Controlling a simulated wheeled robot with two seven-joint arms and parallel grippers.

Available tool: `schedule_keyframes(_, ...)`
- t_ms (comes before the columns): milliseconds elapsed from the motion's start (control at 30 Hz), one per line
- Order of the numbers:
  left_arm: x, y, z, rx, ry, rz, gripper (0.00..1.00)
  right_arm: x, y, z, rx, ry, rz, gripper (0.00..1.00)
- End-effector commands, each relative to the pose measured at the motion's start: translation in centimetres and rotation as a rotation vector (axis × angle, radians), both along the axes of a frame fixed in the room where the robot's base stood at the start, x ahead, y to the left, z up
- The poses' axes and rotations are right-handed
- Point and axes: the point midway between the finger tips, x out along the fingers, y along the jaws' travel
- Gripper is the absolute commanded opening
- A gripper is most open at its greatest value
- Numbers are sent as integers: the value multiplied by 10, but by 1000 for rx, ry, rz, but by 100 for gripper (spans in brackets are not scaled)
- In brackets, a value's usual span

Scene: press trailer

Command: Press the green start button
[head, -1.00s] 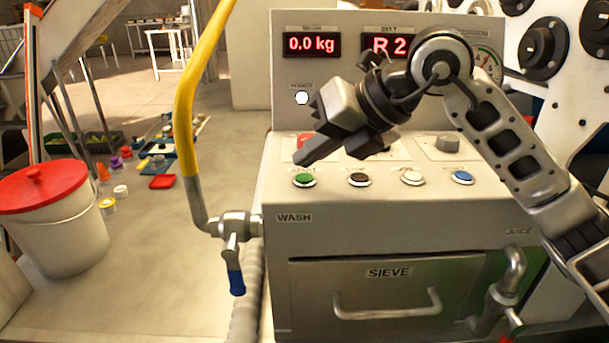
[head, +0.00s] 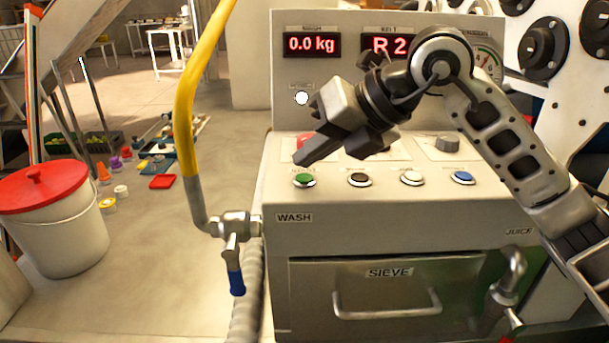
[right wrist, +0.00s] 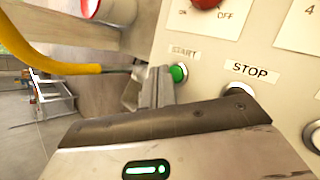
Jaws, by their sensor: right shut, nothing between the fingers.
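The green start button (head: 304,180) is at the left end of a row of buttons on the front ledge of the grey machine panel (head: 400,217). In the right wrist view the green button (right wrist: 179,73) shows beside the START label, just right of the fingertips. My right gripper (head: 302,158) is shut and empty, its fingertips slightly above and behind the button in the head view. The fingertips (right wrist: 160,84) look close to the button in the right wrist view; I cannot tell whether they touch. My left gripper is not in view.
A black button (head: 359,180), a white button (head: 412,178) and a blue button (head: 462,178) continue the row. A red knob (head: 304,141) is partly hidden behind my right gripper. A yellow pipe (head: 186,110) rises left of the machine.

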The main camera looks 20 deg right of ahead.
Motion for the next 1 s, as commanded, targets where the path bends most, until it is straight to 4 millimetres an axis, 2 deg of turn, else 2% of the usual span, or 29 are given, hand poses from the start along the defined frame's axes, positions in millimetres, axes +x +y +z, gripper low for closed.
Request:
schedule_keyframes(300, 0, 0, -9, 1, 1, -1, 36, 0, 0, -9, -1, 0, -1, 0)
schedule_keyframes(1000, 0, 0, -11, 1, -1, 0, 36, 0, 0, -13, 0, 0, 0, 0)
